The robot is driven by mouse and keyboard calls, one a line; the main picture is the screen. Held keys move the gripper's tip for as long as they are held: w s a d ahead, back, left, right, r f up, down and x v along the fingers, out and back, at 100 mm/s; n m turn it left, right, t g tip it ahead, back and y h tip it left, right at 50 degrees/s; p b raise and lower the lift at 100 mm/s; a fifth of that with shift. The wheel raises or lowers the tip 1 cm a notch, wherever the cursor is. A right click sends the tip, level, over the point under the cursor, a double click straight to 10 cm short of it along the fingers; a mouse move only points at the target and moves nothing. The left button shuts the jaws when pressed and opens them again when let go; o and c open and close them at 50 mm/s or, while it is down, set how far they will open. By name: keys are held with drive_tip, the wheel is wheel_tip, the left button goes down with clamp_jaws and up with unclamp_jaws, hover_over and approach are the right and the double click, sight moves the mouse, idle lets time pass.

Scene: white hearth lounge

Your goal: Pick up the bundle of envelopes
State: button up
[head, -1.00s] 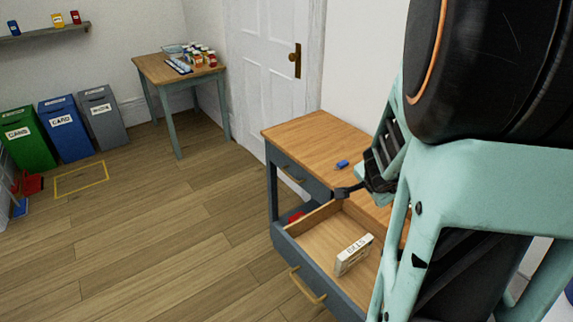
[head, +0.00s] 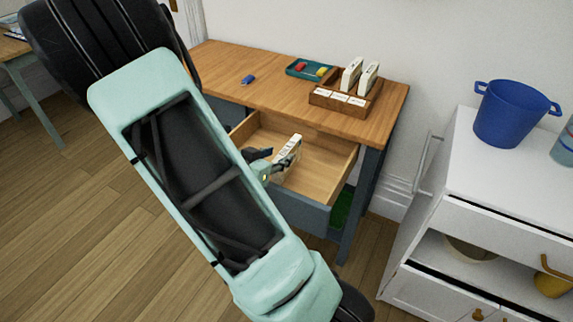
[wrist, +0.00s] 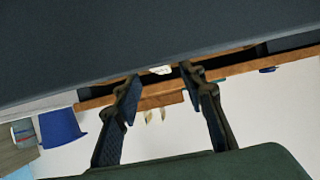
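The bundle of envelopes (head: 288,153) is a white, upright block with dark lettering, standing in the open drawer (head: 325,170) of the wooden-topped desk. My gripper (head: 264,163) is just left of it in the head view, low over the drawer and partly hidden by my arm. In the wrist view, the two dark fingers are spread apart with nothing held between them. A small white patch, likely the bundle (wrist: 160,70), shows near the gap between the fingertips, beyond the drawer's dark front. I cannot tell whether a finger touches the bundle.
On the desk top (head: 275,90) are a blue item (head: 247,79), a teal tray (head: 309,69) with small coloured things, and a wooden rack (head: 345,103) holding two white bundles. A white cabinet (head: 455,190) with a blue bucket (head: 510,112) stands right.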

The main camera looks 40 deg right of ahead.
sight(283, 153)
drive_tip(key=b+x, duration=0.2)
drive_tip(key=x, duration=0.5)
drive_tip(key=shift+w+d, duration=0.1)
clamp_jaws()
